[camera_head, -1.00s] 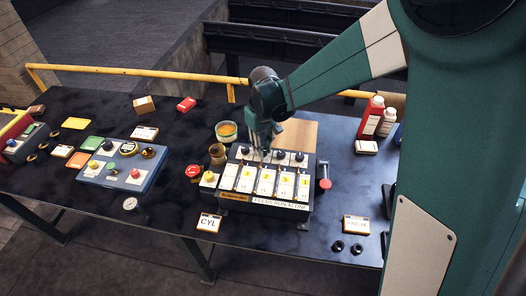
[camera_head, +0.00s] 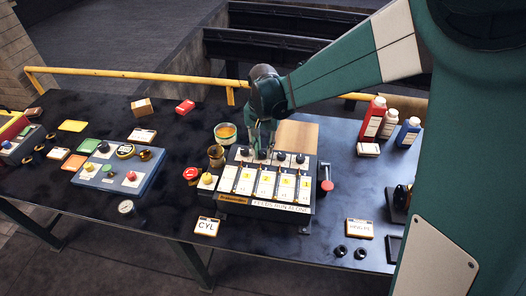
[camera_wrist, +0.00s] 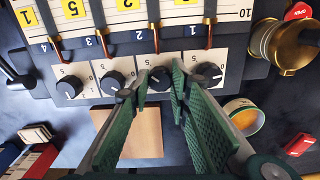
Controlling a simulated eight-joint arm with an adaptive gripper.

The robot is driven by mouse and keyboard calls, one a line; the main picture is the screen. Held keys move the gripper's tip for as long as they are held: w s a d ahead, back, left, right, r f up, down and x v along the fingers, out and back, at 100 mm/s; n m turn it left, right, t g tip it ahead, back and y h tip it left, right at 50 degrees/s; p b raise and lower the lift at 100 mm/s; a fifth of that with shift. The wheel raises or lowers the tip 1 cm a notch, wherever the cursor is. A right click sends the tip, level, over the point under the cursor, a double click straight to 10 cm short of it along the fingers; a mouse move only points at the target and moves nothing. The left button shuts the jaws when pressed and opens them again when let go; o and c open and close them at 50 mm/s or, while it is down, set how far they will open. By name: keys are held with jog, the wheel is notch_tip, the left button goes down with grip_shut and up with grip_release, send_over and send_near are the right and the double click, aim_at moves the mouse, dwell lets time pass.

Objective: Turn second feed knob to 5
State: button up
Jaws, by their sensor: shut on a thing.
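The feed panel (camera_head: 266,209) is a dark box on the table with a row of black knobs along its far edge, above white numbered strips. In the wrist view it appears upside down. The second feed knob (camera_wrist: 159,75) sits between my fingertips, above the strip marked 2. My gripper (camera_wrist: 159,84) has its green pads shut on this knob; it also shows from above in the head view (camera_head: 262,152). The first knob (camera_wrist: 208,73) is just right of my right finger, and the third knob (camera_wrist: 113,82) is left of my left finger. The held knob's exact pointer reading is unclear.
A red-knobbed lever (camera_head: 326,185) stands at the panel's right side. A brass cup (camera_head: 216,154) and an open tin (camera_head: 226,133) stand at its left. A blue control box (camera_head: 120,172) lies further left. Bottles (camera_head: 375,118) stand at the right rear.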

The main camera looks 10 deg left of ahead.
aim_at(263, 152)
jog(key=shift+m, duration=0.6)
jog(key=o, duration=0.9)
jog(key=shift+r, duration=0.15)
jog(key=shift+r, duration=5.85)
